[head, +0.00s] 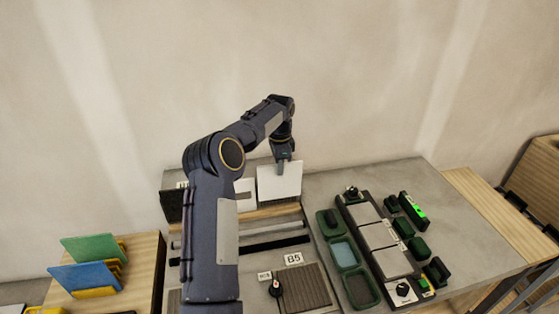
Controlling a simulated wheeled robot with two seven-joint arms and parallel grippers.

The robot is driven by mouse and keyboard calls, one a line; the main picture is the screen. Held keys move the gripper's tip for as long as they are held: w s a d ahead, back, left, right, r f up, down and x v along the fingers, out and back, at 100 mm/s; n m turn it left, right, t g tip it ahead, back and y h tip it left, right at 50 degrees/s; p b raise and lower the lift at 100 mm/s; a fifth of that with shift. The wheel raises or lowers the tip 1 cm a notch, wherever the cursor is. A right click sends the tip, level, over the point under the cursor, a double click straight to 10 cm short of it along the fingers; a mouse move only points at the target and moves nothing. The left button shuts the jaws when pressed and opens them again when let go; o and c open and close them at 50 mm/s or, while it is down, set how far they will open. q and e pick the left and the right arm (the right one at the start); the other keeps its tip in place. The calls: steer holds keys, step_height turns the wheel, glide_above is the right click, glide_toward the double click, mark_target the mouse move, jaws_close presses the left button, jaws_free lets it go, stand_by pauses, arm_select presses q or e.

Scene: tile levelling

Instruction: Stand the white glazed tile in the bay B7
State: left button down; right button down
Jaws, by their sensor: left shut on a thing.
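My left gripper (284,168) points down at the back of the grey workbench (385,172). It is shut on the top edge of a white tile (280,186), which it holds roughly upright. Whether the tile's lower edge touches the wooden strip (268,212) below it, I cannot tell. Another pale upright piece (245,188) shows to its left, partly behind my arm. A dark upright piece (171,205) stands further left, with a small label above it, mostly hidden. No B7 label can be read. My right gripper is not in view.
In front lie black and light bars (275,243), a ribbed pad (302,288) and a B5 label (293,259). Green trays (343,254) and a black frame of grey tiles (380,235) sit right. Blue (85,277) and green tiles (90,247) stand at far left. The back right bench is clear.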

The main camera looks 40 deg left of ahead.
arm_select(q)
steer(key=shift+f+b, duration=0.65)
steer(key=shift+f, duration=1.75)
steer(key=shift+w+a+p, duration=0.2)
steer(key=shift+a+p, duration=0.05)
steer(key=shift+p, duration=0.35)
steer(key=shift+f, duration=0.15)
steer(key=shift+a, duration=0.1)
stand_by(0.7)
steer(key=c, duration=1.5)
jaws_free()
